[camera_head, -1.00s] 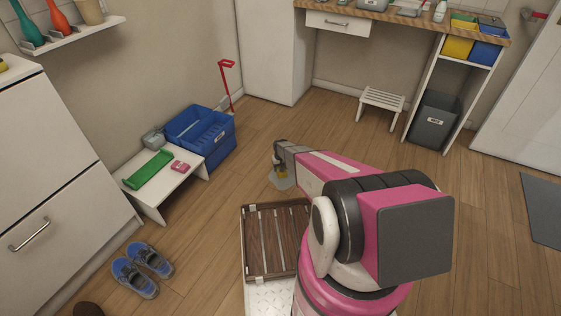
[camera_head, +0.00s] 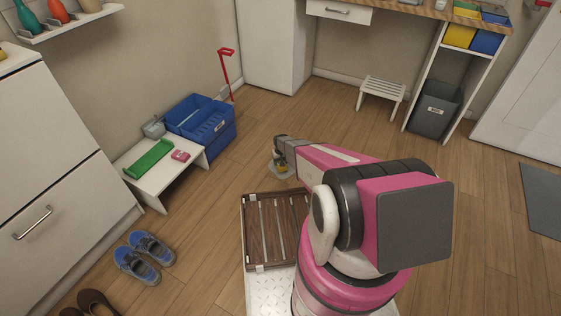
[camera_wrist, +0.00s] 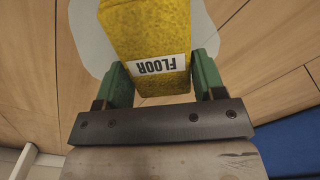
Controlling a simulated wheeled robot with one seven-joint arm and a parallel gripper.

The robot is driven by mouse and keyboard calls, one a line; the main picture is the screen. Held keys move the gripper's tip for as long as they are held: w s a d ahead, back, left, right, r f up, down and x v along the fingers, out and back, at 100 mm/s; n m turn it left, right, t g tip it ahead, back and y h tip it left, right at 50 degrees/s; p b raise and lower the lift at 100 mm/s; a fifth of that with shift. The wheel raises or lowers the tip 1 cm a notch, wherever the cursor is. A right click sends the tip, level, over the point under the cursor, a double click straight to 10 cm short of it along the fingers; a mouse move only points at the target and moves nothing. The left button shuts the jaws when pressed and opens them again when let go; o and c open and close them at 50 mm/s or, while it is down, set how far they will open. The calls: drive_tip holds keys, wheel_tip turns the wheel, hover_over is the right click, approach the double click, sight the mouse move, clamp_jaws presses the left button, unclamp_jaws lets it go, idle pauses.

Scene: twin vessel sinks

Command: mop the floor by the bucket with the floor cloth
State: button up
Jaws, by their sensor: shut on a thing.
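The yellow floor cloth (camera_wrist: 150,35), a block with a "FLOOR" label, is between the green fingers of my gripper (camera_wrist: 152,85) in the wrist view. My gripper is shut on it. A pale wet-looking patch (camera_wrist: 88,38) lies on the wooden floor under the cloth. In the head view the cloth (camera_head: 282,167) is small at the end of my arm, over the patch (camera_head: 280,174). Whether the cloth touches the floor is unclear. The blue bucket (camera_head: 222,141) stands to the left of my gripper; a blue surface (camera_wrist: 290,148) shows at the wrist view's lower right.
A low white bench (camera_head: 143,178) with a green tray (camera_head: 150,158) and a pink item (camera_head: 180,155) stands beside the bucket. Blue shoes (camera_head: 145,256) lie at lower left. A white stool (camera_head: 383,90) stands at the back.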

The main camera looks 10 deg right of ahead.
drive_tip(key=shift+f, duration=1.65)
drive_tip(key=shift+w+f, duration=0.1)
drive_tip(key=shift+w+d+f, duration=0.1)
drive_tip(key=shift+w+d, duration=0.8)
drive_tip(key=shift+w, duration=0.25)
drive_tip(key=shift+w+d, duration=0.9)
drive_tip(key=shift+w, duration=0.25)
drive_tip(key=shift+s+a, duration=0.9)
drive_tip(key=shift+s, duration=0.35)
drive_tip(key=shift+s+a, duration=0.9)
drive_tip(key=shift+s, duration=0.3)
drive_tip(key=shift+w, duration=0.2)
drive_tip(key=shift+w+d, duration=0.9)
drive_tip(key=shift+w, duration=0.2)
drive_tip(key=shift+w+d, duration=0.85)
drive_tip(key=shift+w, duration=0.25)
drive_tip(key=shift+s+a, duration=0.9)
drive_tip(key=shift+s, duration=0.3)
drive_tip(key=shift+s+a, duration=0.9)
drive_tip(key=shift+s, duration=0.3)
drive_tip(key=shift+w+d, duration=0.9)
drive_tip(key=shift+w, duration=0.35)
drive_tip(key=shift+w+d, duration=0.9)
drive_tip(key=shift+w, duration=0.3)
drive_tip(key=shift+s, duration=0.1)
drive_tip(key=shift+s+a, duration=0.9)
drive_tip(key=shift+s, duration=0.3)
drive_tip(key=shift+s+a, duration=0.9)
drive_tip(key=shift+s, duration=0.25)
drive_tip(key=shift+r, duration=4.05)
